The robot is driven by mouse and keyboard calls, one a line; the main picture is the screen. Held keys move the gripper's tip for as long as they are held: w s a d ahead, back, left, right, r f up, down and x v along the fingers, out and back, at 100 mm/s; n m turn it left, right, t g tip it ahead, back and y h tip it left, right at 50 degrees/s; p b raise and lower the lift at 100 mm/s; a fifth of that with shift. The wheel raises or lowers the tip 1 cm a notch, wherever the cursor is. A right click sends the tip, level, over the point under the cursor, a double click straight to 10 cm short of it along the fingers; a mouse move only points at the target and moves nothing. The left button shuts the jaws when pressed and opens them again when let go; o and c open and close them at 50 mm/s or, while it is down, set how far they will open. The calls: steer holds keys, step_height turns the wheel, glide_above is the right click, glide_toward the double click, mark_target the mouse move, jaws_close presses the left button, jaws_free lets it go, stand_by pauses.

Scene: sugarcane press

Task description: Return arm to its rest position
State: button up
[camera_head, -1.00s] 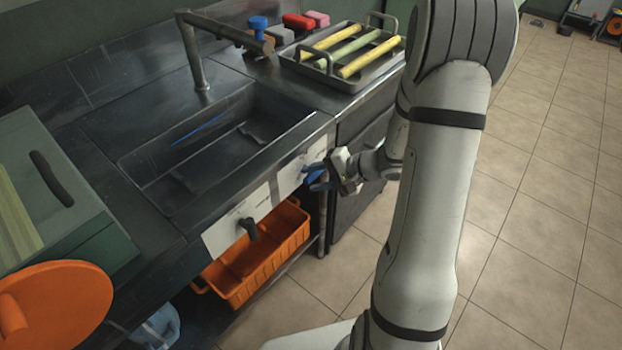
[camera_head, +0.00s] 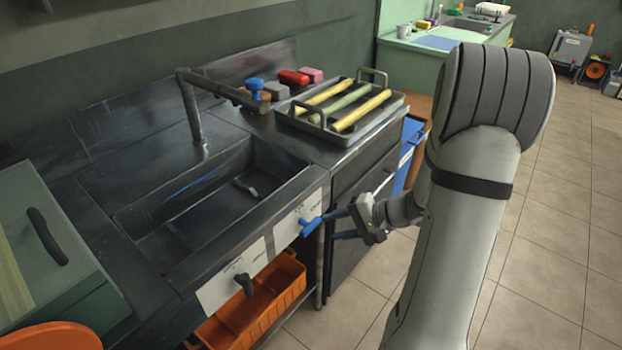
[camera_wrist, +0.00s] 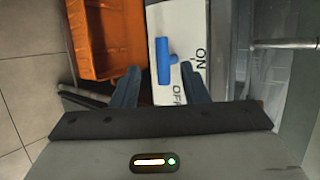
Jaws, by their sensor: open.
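My gripper (camera_head: 338,226) has blue fingers and is open and empty. It is in front of the white panel at the right end of the sink counter. A blue T-shaped handle (camera_head: 311,226) is on that panel, just left of the fingertips. In the wrist view, the blue handle (camera_wrist: 164,62) lies ahead of and between the two spread fingers (camera_wrist: 160,85), beside "ON" and "OFF" lettering. My arm reaches across the right of the head view.
The dark sink (camera_head: 205,195) and its counter fill the left. A metal tray (camera_head: 382,118) with canes is on the counter. Tiled floor (camera_head: 550,240) is clear at the right.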

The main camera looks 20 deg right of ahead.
steer(key=s+a+r+n+g+h+p, duration=0.1)
steer(key=s+a+r+n+h+p, duration=0.1)
steer(key=s+r+p, duration=0.3)
steer(key=s+a+r+n+g+h+p, duration=0.1)
steer(key=s+a+r+n+h+p, duration=0.1)
steer(key=r, duration=1.1)
steer(key=s+a+r+n+g+h+p, duration=0.1)
steer(key=s+a+r+n+h+p, duration=0.1)
steer(key=s+r+n+h+p, duration=0.2)
steer(key=s+r+h+p, duration=0.2)
steer(key=s+r+p, duration=0.1)
steer(key=s+r, duration=0.1)
steer(key=shift+s+a+r+n+p, duration=0.2)
steer(key=shift+s+r+n+p, duration=0.15)
steer(key=shift+s, duration=0.25)
